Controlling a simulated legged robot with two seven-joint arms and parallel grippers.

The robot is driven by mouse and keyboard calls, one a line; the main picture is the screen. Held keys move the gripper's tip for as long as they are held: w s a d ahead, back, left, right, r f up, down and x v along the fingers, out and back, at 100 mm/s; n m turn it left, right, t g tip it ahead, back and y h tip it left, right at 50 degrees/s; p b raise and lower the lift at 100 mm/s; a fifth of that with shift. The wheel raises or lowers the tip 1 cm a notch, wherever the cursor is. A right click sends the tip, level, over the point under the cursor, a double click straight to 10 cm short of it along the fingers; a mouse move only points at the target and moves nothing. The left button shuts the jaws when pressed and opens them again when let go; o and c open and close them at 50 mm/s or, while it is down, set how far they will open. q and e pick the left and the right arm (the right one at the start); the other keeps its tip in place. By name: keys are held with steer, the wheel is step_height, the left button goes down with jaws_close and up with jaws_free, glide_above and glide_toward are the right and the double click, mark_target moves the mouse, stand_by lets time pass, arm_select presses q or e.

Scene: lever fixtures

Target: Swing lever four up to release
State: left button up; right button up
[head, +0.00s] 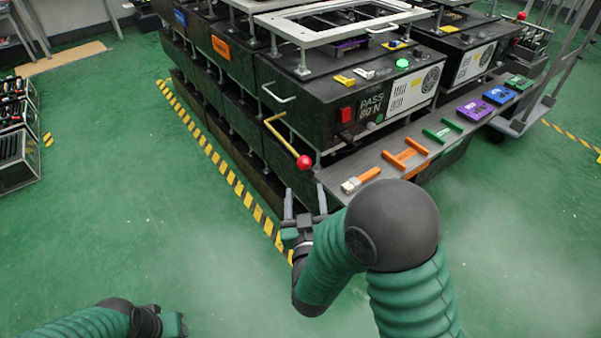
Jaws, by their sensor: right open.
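A yellow lever (281,134) with a red ball knob (304,161) is mounted at the near corner of the black machine (305,100). It slants down to the right, with the knob at its lower end. I cannot read a number that marks it as lever four. My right gripper (304,200) is open and empty, just below the knob and apart from it, its fingers pointing toward the machine. My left gripper (178,325) shows only in part at the bottom left, away from the machine; its fingers are unclear.
A grey shelf (335,185) along the machine's right side holds a brush (360,180), orange pieces (405,154) and other coloured pieces. Yellow-black tape (230,176) runs along the left floor. The green floor (130,200) at left is clear. Black racks (16,150) stand far left.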

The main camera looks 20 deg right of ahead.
mark_target(304, 168)
steer(key=b+x, duration=0.3)
steer(key=x, duration=0.8)
steer(key=shift+w+d, duration=0.1)
steer(key=shift+w+r, duration=0.15)
steer(key=shift+w, duration=0.05)
steer(key=shift+c, duration=0.3)
steer(key=shift+d, duration=0.1)
jaws_close()
